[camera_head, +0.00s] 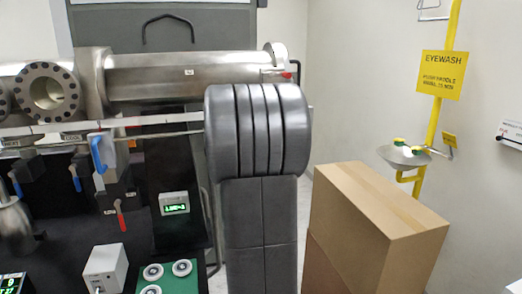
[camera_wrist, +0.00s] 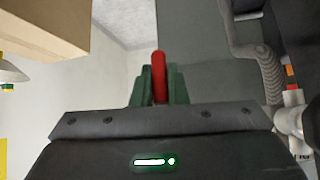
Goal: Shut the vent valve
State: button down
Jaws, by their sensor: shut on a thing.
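In the wrist view, my gripper (camera_wrist: 158,78) has its green fingers closed around a red handle (camera_wrist: 159,62). The handle stands upright in the picture between the fingers, and its far end shows beyond them. I take it for the vent valve's handle, but no label on it can be read and the valve body is hidden. In the head view my arm's grey link blocks the gripper and the held handle. A small red part (camera_head: 287,75) shows at the right end of the steel chamber tube (camera_head: 185,80); I cannot tell what it belongs to.
A cardboard box (camera_head: 375,220) stands right of my arm. An eyewash station (camera_head: 404,156) is on the right wall. Blue and red levers, including a large blue one (camera_head: 97,152), hang at the left. A grey corrugated hose (camera_wrist: 258,65) runs right of the handle.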

jog(key=shift+a+y+p, duration=0.1)
jog(key=shift+y+p, duration=0.2)
jog(key=shift+p, duration=0.2)
jog(key=shift+s+a+f+m+g, duration=0.1)
jog(key=shift+m+g, duration=0.2)
jog(key=c, duration=1.6)
grip_release()
jog(key=shift+c, duration=0.2)
jog(key=shift+o, duration=1)
jog(key=shift+a, duration=0.2)
jog(key=shift+d, duration=0.1)
jog(key=shift+s, duration=0.1)
jog(key=s+d+b, duration=0.2)
jog(key=s+b, duration=0.1)
jog(key=s, duration=0.9)
jog(key=shift+s+d+r, duration=0.2)
jog(key=shift+d+r, duration=0.2)
jog(key=shift+r, duration=0.05)
